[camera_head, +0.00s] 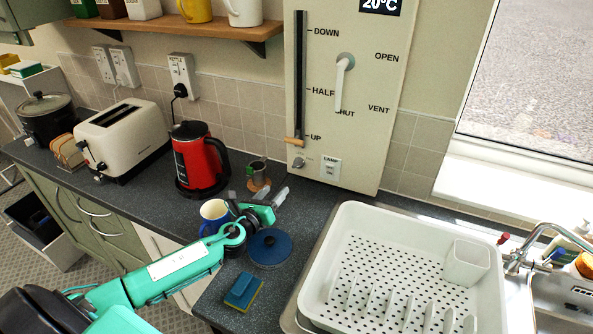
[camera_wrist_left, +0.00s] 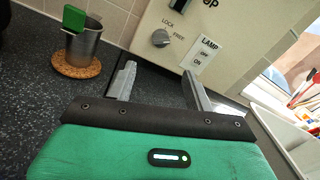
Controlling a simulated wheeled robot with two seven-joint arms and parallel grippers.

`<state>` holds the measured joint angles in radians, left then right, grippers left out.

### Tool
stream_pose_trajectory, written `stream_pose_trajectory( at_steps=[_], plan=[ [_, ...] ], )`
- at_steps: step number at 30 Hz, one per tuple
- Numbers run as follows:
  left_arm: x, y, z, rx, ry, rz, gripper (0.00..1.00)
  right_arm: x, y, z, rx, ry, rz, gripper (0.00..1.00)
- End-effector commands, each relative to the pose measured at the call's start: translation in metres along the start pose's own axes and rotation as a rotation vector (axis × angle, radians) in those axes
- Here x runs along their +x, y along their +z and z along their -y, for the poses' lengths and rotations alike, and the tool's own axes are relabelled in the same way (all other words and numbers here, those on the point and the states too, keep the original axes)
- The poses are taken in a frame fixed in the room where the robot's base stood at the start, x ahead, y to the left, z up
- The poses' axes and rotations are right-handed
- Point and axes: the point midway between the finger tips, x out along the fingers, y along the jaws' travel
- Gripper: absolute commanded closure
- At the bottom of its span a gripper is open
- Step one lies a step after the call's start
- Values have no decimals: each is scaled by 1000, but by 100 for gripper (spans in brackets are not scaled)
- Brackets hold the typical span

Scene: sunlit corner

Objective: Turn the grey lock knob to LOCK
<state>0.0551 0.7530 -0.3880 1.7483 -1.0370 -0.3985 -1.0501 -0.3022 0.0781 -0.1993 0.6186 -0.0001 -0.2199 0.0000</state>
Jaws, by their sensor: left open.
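The grey lock knob (camera_head: 298,162) sits low on the cream wall panel, below the slider marked UP. In the left wrist view the knob (camera_wrist_left: 161,38) shows between the labels LOCK, at its upper left, and FREE, at its right. I cannot surely tell which label it points to. My left gripper (camera_head: 264,194) is over the counter, in front of and below the panel. Its grey fingers (camera_wrist_left: 158,78) are apart and empty, with the knob beyond them and not touched. My right gripper is not in view.
A metal cup on a cork coaster (camera_wrist_left: 78,65) stands left of the fingers. A red kettle (camera_head: 198,160), blue mug (camera_head: 213,212), blue round lid (camera_head: 269,248) and sponge (camera_head: 243,291) are near my arm. A white dish rack (camera_head: 345,220) is right. The LAMP switch (camera_head: 329,168) adjoins the knob.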

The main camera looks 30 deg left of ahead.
Motion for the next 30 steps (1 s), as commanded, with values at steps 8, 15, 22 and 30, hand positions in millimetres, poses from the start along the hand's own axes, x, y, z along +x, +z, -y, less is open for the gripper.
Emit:
stream_pose_trajectory(
  at_steps=[8,15,22,30],
  plan=[
    [37,4,1,-3,2,4,47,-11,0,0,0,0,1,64],
    [78,3,1,-4,1,2,47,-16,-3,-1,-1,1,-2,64],
    [114,1,1,-3,1,2,47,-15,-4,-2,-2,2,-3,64],
    [133,2,1,-3,0,1,47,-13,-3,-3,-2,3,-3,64]
  ],
)
